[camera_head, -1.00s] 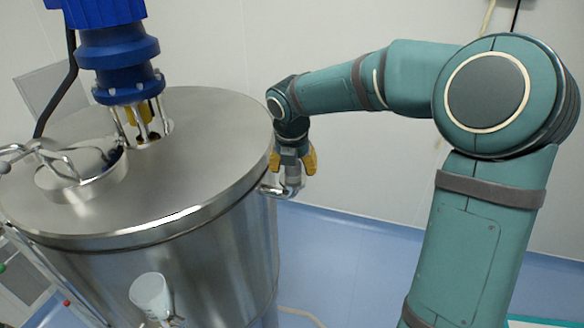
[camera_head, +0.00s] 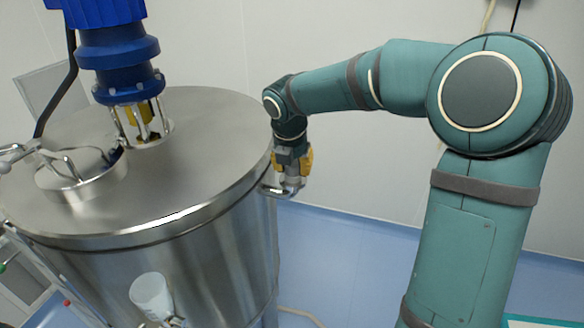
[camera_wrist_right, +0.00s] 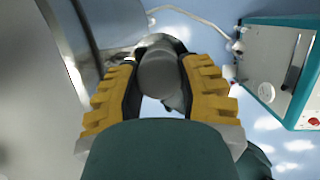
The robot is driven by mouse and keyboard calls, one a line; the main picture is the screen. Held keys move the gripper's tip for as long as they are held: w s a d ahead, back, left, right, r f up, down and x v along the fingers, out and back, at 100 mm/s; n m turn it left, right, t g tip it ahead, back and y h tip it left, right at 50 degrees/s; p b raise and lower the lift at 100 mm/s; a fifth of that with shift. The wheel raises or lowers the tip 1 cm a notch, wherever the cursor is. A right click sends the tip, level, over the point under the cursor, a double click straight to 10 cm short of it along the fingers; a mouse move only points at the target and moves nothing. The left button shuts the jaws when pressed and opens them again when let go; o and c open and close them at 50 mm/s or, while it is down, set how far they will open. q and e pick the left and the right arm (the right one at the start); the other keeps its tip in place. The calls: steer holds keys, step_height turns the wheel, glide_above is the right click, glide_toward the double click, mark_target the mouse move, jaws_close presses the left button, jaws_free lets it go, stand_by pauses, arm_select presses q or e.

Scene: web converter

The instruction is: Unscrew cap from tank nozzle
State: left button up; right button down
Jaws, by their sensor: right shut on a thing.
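The steel tank (camera_head: 150,225) fills the left of the head view, and its short bent nozzle (camera_head: 270,190) sticks out at the right, just below the lid rim. My right gripper (camera_head: 292,166) points down over the nozzle's upturned end. In the right wrist view, its yellow-padded fingers (camera_wrist_right: 160,72) are shut on a grey round cap (camera_wrist_right: 160,75), one finger on each side. The cap sits at or just above the nozzle end. Whether its thread is still engaged cannot be seen. My left gripper is not in view.
A blue motor unit (camera_head: 115,55) and a round hatch (camera_head: 80,175) with bent handles stand on the tank lid. A white cup-like fitting (camera_head: 150,295) is on the tank's front. A teal-framed box (camera_wrist_right: 270,75) shows in the wrist view.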

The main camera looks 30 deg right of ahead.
steer(key=n, duration=0.3)
steer(key=shift+n+y, duration=0.3)
steer(key=shift+n, duration=0.1)
steer(key=shift+s+d+n+t, duration=0.1)
steer(key=shift+n+t, duration=0.2)
steer(key=shift+n, duration=0.2)
steer(key=n+y, duration=0.1)
steer(key=n, duration=0.2)
steer(key=c, duration=0.7)
jaws_free()
steer(key=shift+m+h, duration=0.3)
steer(key=shift+m, duration=0.8)
